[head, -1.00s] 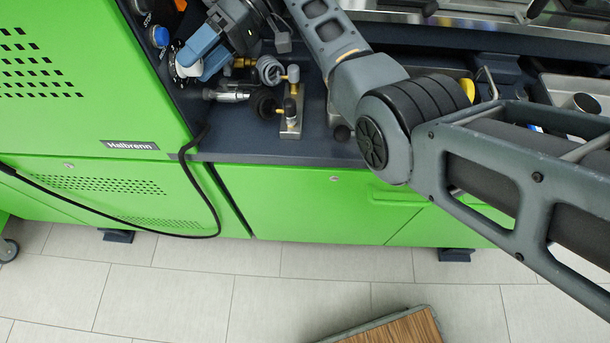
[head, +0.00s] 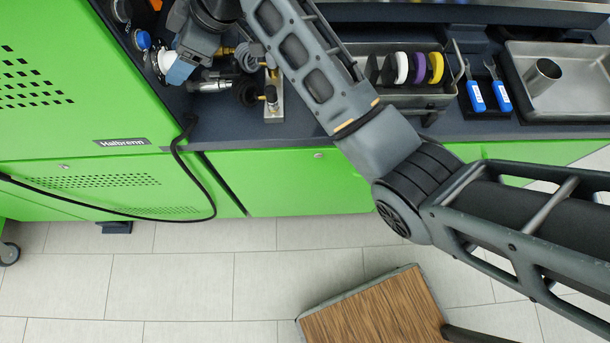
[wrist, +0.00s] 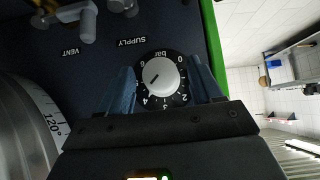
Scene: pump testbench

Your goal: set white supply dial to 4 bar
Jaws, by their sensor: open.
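The white supply dial (wrist: 161,77) faces me in the wrist view, under the SUPPLY label, with a black scale ring marked 0 to 6 bar. Its small dark pointer mark points left and slightly down, towards about 5; the exact reading is hard to tell. My gripper (wrist: 160,72) is open, with one blue finger on each side of the dial. Gaps show between the fingers and the knob. In the head view, the white dial (head: 163,63) shows beside my blue fingers (head: 181,71) on the green cabinet's panel, partly hidden by my gripper.
A blue knob (head: 142,40) sits just above the white dial. Brass fittings and a gauge stand (head: 273,103) are close to the right. A rack of coloured discs (head: 419,68), blue-handled tools (head: 476,96) and a metal tray (head: 588,105) lie further right. A black hose (head: 180,160) hangs in front.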

